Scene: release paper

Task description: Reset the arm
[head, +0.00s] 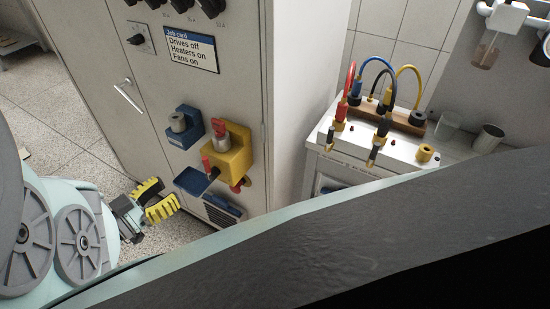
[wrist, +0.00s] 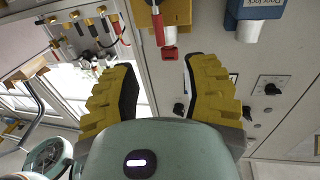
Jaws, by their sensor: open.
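My gripper (head: 155,203) is at the lower left in the head view, beside the grey cabinet. Its two yellow ridged fingers are apart. In the wrist view my gripper (wrist: 161,68) is open, with nothing between its fingers. The yellow box (head: 236,158) with a red-topped lock and a red handle is on the cabinet front, to the right of my gripper and apart from it. In the wrist view the yellow box (wrist: 178,12) is at the top, beyond the fingertips, with a small red part (wrist: 170,53) hanging below it.
The cabinet (head: 100,60) carries a job card (head: 191,47), black knobs (head: 137,39), a metal handle (head: 127,97) and blue boxes (head: 184,126). A white bench unit (head: 385,150) with coloured cables stands right. Open tiled floor (head: 60,130) lies left of the cabinet.

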